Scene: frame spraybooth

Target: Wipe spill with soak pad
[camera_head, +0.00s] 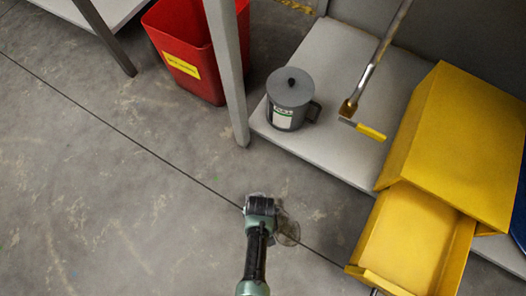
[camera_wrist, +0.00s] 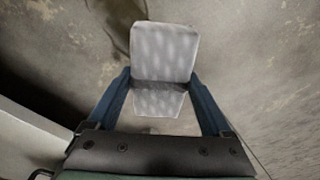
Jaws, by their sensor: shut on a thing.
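The soak pad (camera_wrist: 164,48) is a light grey, quilted pad with a fold across it. In the wrist view it sits between the two blue fingers of my gripper (camera_wrist: 160,88), which is shut on it. The pad is over the floor; I cannot tell whether it touches. In the head view my gripper (camera_head: 262,206) is low over the open floor, and the pad is hidden or too small to make out. A glossy brownish patch (camera_head: 289,232), likely the spill, lies on the floor just right of my gripper. Part of a dark wet-looking patch (camera_wrist: 118,30) shows left of the pad in the wrist view.
A low grey shelf (camera_head: 335,150) holds a grey lidded can (camera_head: 290,92), a yellow-handled scraper (camera_head: 364,130) and a yellow cabinet (camera_head: 462,140) with its drawer (camera_head: 408,240) pulled out. A red bin (camera_head: 192,45) stands behind a grey post (camera_head: 228,70). The floor at left is clear.

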